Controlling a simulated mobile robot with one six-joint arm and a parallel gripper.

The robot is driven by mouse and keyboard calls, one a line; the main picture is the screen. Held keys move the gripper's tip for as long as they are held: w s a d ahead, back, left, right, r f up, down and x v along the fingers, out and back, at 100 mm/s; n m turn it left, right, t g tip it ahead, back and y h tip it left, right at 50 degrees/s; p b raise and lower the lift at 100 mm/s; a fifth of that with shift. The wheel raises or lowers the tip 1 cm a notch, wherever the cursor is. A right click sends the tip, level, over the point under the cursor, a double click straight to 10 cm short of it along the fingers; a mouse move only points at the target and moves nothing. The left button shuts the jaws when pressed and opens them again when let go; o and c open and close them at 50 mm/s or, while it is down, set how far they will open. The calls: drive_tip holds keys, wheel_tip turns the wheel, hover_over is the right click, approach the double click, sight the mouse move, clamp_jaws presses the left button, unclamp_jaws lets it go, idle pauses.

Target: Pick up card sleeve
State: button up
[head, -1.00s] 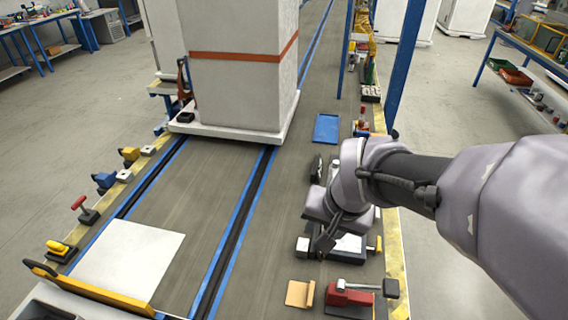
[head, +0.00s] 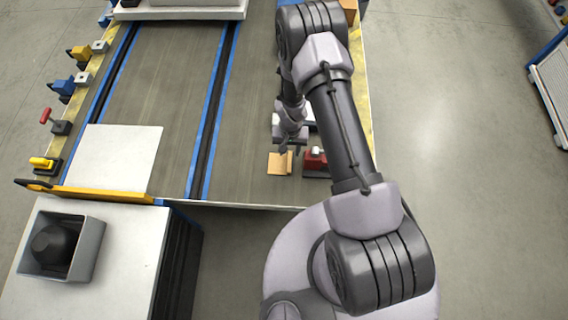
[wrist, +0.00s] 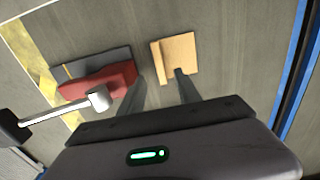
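The card sleeve seems to be the flat tan square piece (head: 280,163) with a raised strip along one side, lying on the grey work surface near its front edge. In the wrist view the tan piece (wrist: 179,55) lies just beyond my fingertips. My gripper (wrist: 160,76) is open and empty, pointing down. Its right finger overlaps the lower edge of the piece in the picture, and its left finger is over bare surface beside it. I cannot tell the height between fingers and piece. In the head view my gripper (head: 285,150) is small and partly hidden by my arm.
A red clamp (wrist: 105,82) with a pale handle sits close to the left of my left finger in the wrist view. A white sheet (head: 112,157) and several small clamps lie on the left side of the surface. A grey bin (head: 92,250) stands at lower left.

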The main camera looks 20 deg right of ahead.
sight(290, 162)
drive_tip(key=f+b, duration=0.1)
drive_tip(key=f, duration=0.1)
drive_tip(key=f+b, duration=0.1)
drive_tip(key=f, duration=0.2)
drive_tip(key=f+b, duration=0.1)
drive_tip(key=f, duration=0.2)
drive_tip(key=shift+s, duration=0.25)
drive_tip(key=shift+c, duration=1.1)
clamp_jaws()
